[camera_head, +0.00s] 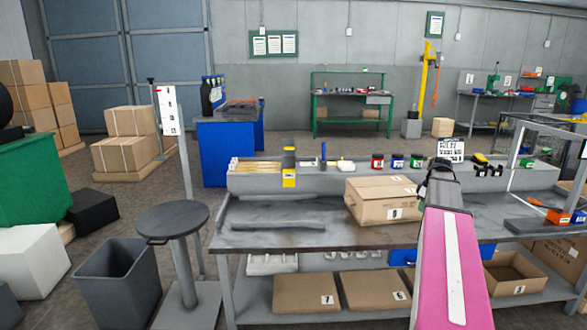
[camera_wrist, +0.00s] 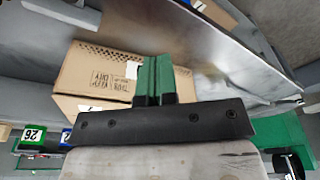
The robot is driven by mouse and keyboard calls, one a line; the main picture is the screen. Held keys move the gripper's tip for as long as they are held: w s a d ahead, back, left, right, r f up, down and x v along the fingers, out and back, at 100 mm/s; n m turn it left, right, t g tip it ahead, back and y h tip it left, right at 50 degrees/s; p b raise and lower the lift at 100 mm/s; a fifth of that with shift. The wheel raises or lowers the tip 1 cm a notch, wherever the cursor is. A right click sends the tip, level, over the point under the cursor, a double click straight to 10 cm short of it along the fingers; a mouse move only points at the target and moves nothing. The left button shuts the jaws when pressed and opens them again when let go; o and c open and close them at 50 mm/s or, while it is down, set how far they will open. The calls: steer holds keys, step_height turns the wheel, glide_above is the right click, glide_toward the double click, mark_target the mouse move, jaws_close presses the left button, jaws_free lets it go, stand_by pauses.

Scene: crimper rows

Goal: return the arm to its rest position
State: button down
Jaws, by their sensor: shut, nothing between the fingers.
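My arm shows in the head view as a pink link with a white strip, rising from the lower right edge over the workbench (camera_head: 300,240). Its dark far end is above the bench, right of the cardboard box (camera_head: 382,205). The fingertips cannot be made out in the head view. In the wrist view my gripper (camera_wrist: 155,75) has two green fingers close together, shut and empty. The cardboard box (camera_wrist: 95,78) appears behind the fingers in that view; I cannot tell how far away it is.
A raised ledge (camera_head: 330,183) along the bench back holds small jars and tools. Cardboard boxes (camera_head: 305,292) sit on the lower shelf. A round stool (camera_head: 172,220) and grey bin (camera_head: 118,275) stand left of the bench. The bench's left part is mostly clear.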

steer(key=s+a+f+m, duration=0.2)
steer(key=s+a+f, duration=0.4)
steer(key=a, duration=0.4)
steer(key=s+a+f+m, duration=0.3)
steer(key=s+a+f, duration=0.3)
steer(key=a, duration=0.5)
steer(key=s+a+f+m+g+h, duration=0.1)
steer(key=s+a+f+m, duration=0.2)
steer(key=s+a+f, duration=0.3)
steer(key=a+f, duration=0.4)
steer(key=shift+s+a, duration=0.35)
steer(key=shift+s, duration=0.05)
